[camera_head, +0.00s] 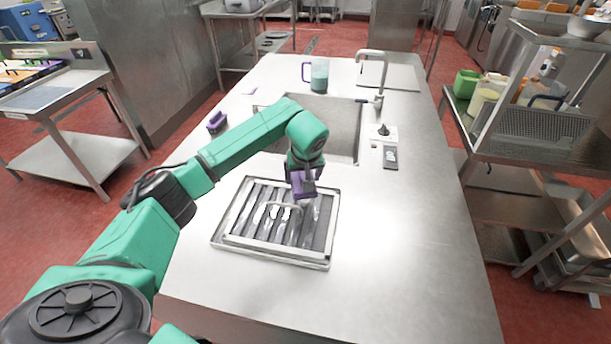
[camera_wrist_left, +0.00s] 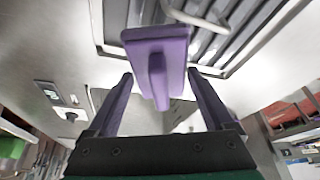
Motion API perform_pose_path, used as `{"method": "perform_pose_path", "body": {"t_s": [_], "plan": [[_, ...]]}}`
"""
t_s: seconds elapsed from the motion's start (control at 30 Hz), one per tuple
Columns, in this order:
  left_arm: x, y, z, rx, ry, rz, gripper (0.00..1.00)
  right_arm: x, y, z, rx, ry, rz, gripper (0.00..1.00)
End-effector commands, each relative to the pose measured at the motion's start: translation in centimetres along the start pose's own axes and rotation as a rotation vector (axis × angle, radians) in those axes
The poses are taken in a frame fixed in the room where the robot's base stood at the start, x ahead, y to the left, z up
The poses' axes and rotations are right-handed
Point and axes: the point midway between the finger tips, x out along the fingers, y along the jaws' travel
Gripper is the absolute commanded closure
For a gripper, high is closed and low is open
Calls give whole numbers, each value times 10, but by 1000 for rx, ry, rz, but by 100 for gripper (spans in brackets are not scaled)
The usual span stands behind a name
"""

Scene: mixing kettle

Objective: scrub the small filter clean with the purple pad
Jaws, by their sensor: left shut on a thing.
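The filter (camera_head: 329,232) is a flat metal frame with dark slats and a wire handle, lying on the near part of the steel counter. Bright white patches show on its slats; I cannot tell whether they are dirt, foam or glare. My left gripper (camera_head: 305,191) is over the filter's far right part, shut on the purple pad (camera_head: 299,180). In the left wrist view the pad (camera_wrist_left: 157,37) has its handle between the fingers (camera_wrist_left: 160,95), and its face is turned to the filter (camera_wrist_left: 232,50). I cannot tell whether the pad touches the slats. My right gripper is not in view.
A sink (camera_head: 338,112) with a faucet (camera_head: 372,55) lies beyond the filter. A purple-handled jug (camera_head: 320,77) stands behind it. Another purple item (camera_head: 216,122) rests at the counter's left edge. A dark device (camera_head: 390,157) lies right of the sink. The counter's right side is clear.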

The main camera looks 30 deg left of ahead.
Motion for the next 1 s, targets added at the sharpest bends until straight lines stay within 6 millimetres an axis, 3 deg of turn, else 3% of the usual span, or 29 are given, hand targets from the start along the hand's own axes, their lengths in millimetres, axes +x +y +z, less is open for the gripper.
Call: {"method": "perform_pose_path", "body": {"t_s": [0.1,0.23,0.63,0.7,1.0], "plan": [[8,2,-16,-91,1,-37,97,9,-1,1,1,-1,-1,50],[11,1,-20,-121,1,-51,97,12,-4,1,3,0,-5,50],[56,1,-1,-120,0,-51,96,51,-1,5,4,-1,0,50],[62,1,2,-120,0,-51,100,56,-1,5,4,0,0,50],[66,0,4,-118,-1,-55,100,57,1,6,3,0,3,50]]}}
